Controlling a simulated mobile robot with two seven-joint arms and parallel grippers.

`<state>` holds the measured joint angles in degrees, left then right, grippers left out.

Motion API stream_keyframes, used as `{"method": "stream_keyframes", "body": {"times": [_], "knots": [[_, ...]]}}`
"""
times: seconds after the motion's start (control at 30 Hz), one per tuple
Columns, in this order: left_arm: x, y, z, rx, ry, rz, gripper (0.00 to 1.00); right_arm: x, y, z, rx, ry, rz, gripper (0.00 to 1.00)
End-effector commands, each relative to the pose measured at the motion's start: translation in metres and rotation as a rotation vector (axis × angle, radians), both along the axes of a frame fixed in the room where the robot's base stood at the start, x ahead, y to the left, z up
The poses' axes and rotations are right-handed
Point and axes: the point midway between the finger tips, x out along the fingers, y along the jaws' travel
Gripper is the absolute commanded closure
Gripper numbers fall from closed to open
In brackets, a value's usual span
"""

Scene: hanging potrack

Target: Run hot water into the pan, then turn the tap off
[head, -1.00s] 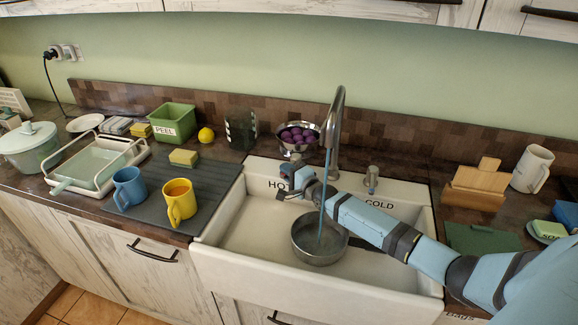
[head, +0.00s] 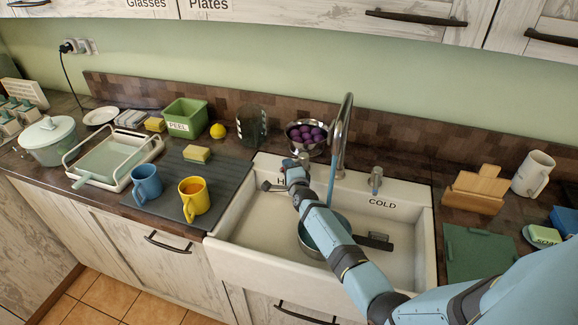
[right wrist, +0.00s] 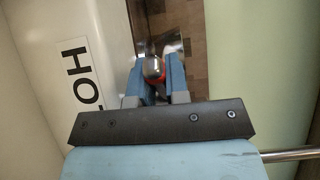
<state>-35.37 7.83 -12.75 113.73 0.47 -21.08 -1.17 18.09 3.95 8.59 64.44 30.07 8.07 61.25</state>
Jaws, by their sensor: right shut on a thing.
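The grey metal pan (head: 306,240) stands in the white sink (head: 262,225), partly hidden by my right arm, with its dark handle pointing right. A thin blue stream of water (head: 331,182) falls from the curved spout (head: 341,135) toward it. The water level in the pan is hard to make out. My right gripper (head: 290,168) is at the hot tap beside the HOT label. In the right wrist view, its fingers are shut on the round metal hot tap knob (right wrist: 153,69), which shows some red. My left gripper is not in view.
The cold tap (head: 376,178) stands right of the spout. A metal bowl of purple balls (head: 306,133) stands behind the sink. A blue mug (head: 147,182) and a yellow mug (head: 194,198) stand on the dark drainboard to the left. A green board (head: 480,254) lies to the right.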

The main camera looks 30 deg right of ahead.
Motion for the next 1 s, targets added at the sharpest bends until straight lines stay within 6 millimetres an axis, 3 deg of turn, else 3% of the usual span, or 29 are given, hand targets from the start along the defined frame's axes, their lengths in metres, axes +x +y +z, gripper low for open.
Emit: {"method": "stream_keyframes", "body": {"times": [0.33, 0.37, 0.47, 0.8, 1.0], "knots": [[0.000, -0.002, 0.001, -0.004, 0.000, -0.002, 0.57, 0.000, 0.000, -0.001, -0.001, 0.002, -0.002, 1.00], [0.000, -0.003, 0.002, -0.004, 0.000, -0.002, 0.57, 0.000, 0.000, -0.001, -0.001, 0.001, -0.002, 0.83], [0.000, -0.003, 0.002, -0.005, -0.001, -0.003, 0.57, 0.000, 0.000, -0.001, -0.001, 0.001, -0.002, 0.60], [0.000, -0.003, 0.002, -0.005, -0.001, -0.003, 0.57, -0.003, 0.001, -0.001, 0.000, 0.001, -0.002, 0.60], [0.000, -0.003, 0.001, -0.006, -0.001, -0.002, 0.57, -0.030, 0.008, -0.002, 0.002, 0.001, -0.001, 0.60]]}}
